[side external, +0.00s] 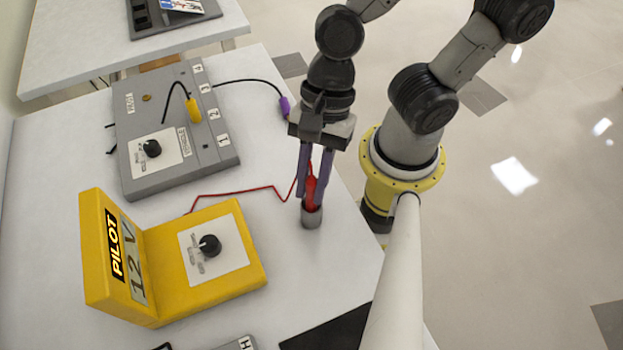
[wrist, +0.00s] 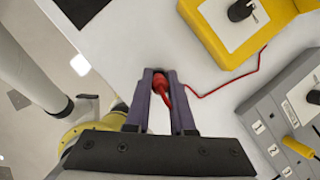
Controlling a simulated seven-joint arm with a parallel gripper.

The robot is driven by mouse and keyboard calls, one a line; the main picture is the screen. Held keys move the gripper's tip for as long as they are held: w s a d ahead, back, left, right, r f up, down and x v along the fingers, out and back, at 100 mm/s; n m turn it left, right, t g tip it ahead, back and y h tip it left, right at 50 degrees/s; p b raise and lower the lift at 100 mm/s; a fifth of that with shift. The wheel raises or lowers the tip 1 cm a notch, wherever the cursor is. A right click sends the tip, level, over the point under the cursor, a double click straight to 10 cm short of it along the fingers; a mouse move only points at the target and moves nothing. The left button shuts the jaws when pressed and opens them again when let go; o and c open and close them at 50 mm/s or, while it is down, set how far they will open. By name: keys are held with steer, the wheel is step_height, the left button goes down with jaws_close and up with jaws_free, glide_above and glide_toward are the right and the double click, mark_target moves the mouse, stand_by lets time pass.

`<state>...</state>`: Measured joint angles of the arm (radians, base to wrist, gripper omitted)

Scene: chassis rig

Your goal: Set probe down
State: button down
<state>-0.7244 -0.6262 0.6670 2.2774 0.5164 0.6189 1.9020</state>
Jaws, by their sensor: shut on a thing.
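The red probe (side external: 311,188) is upright between the two purple fingers of my gripper (side external: 312,198), which is shut on it. Its lower end is at the mouth of a small grey cylindrical holder (side external: 312,217) on the white table; I cannot tell how deep it sits inside. A red cable (side external: 240,192) runs from the probe to the yellow PILOT 12 V box (side external: 212,250).
A grey box (side external: 170,130) with a knob and numbered sockets stands at the back left. A yellow plug (side external: 193,110) is at it, and a black cable leads to a purple plug (side external: 284,107) near the table edge. A black mat (side external: 330,335) lies at the front.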

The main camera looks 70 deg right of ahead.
steer(key=shift+f, duration=0.1)
steer(key=c, duration=0.8)
jaws_free()
steer(key=shift+o, duration=0.2)
steer(key=shift+d+r, duration=0.15)
steer(key=shift+r, duration=0.35)
steer(key=v, duration=1)
steer(key=w+d+r+n+t+h, duration=0.1)
steer(key=w+d+n+t+h, duration=0.1)
steer(key=d+n, duration=0.5)
steer(key=w+d+n+t+h, duration=0.2)
steer(key=d+n+t, duration=0.1)
steer(key=d+n, duration=0.5)
steer(key=shift+w+r+n+t, duration=0.2)
steer(key=shift+r+n+t, duration=0.15)
steer(key=shift+n, duration=1.15)
